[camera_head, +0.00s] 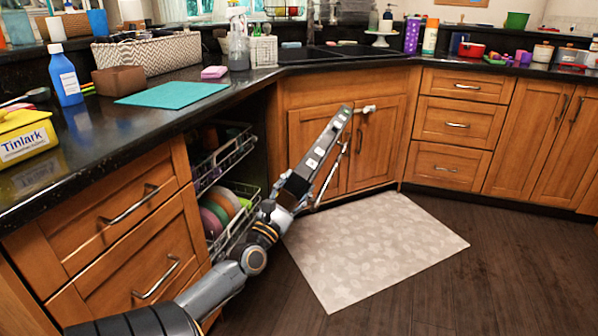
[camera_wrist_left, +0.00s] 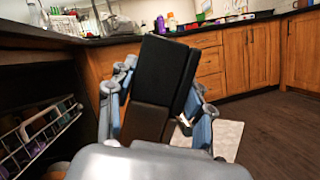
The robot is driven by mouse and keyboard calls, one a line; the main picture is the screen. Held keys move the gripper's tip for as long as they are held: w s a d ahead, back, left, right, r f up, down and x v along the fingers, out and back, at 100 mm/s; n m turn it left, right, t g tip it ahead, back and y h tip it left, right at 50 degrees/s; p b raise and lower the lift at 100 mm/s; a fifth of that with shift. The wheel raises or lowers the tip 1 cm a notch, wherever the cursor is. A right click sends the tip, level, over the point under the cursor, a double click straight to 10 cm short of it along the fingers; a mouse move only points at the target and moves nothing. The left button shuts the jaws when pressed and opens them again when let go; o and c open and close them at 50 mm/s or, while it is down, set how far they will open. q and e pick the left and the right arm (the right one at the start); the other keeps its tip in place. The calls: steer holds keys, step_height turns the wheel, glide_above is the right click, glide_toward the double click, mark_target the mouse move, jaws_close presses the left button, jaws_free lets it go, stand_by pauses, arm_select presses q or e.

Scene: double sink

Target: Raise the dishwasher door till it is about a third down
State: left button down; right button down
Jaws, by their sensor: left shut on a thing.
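The dishwasher door stands partly open, its dark top edge with pale buttons (camera_head: 318,155) slanting across the head view. A silver bar handle (camera_head: 333,172) runs along its outer side. My left gripper (camera_head: 288,198) is shut on the near end of the door. In the left wrist view, the gripper's blue-grey fingers (camera_wrist_left: 158,98) sit on both sides of the dark door panel (camera_wrist_left: 165,70), whose lower part looks brown. The exact contact is partly hidden by the gripper. My right gripper is not in view.
Two dish racks (camera_head: 225,160) with colored plates (camera_head: 222,207) sit in the open dishwasher at left. Wooden drawers (camera_head: 130,215) and the black counter (camera_head: 60,150) flank it. A pale floor mat (camera_head: 385,245) lies right of the arm; the dark floor (camera_head: 500,260) beyond is clear.

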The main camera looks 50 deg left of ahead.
arm_select(q)
steer(key=c, duration=0.5)
jaws_free()
steer(key=shift+a, duration=0.1)
steer(key=shift+s, duration=0.1)
steer(key=shift+s+d+f, duration=0.2)
steer(key=shift+s, duration=0.05)
steer(key=v, duration=1.1)
steer(key=shift+s, duration=0.1)
